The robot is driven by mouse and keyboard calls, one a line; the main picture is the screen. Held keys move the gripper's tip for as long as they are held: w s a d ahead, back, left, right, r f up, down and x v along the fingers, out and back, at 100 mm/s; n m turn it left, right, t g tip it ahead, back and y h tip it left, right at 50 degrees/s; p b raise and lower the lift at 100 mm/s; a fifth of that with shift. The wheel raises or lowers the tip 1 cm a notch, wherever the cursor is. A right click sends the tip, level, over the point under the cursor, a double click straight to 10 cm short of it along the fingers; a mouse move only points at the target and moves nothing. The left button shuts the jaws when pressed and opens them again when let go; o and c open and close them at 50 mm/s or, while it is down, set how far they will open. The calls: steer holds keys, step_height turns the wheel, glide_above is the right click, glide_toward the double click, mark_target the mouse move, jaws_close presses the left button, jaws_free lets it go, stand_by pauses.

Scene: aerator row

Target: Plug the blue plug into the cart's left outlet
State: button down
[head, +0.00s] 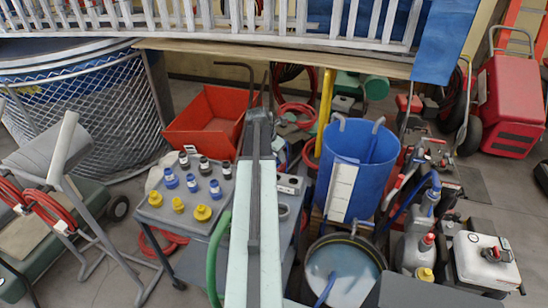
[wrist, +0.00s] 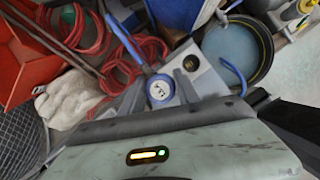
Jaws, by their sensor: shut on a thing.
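In the wrist view, the blue plug (wrist: 161,89) shows a pale round face with a marking, and a blue cord runs up and left from it. My gripper (wrist: 160,91) is shut on it, one grey finger on each side. Behind the plug is a grey box with one dark round outlet (wrist: 190,63) visible, to the right of the plug. The plug and fingers hide part of the box, and I cannot tell whether they touch it. In the head view, a pale outlet box (head: 290,184) sits on the cart just right of my arm. My arm hides the plug there.
The grey cart top (head: 160,215) holds several black, blue and yellow connectors left of my arm. A red bin (head: 208,118) stands behind it. A blue barrel (head: 372,160) and an open bucket (head: 343,270) stand to the right. Red hoses (wrist: 120,60) and a pale glove (wrist: 68,98) lie beyond my gripper.

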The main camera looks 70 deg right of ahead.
steer(key=shift+s+f, duration=0.15)
steer(key=shift+f, duration=0.1)
step_height(320, 180, down, 2)
steer(key=b, duration=0.3)
steer(key=shift+f, duration=0.25)
steer(key=shift+f+b, duration=0.65)
steer(key=shift+f, duration=0.05)
steer(key=shift+f+b, duration=2.25)
steer(key=shift+f, duration=0.05)
steer(key=c, duration=0.8)
jaws_free()
steer(key=shift+r, duration=0.1)
steer(key=p+v, duration=0.7)
steer(key=v, duration=0.1)
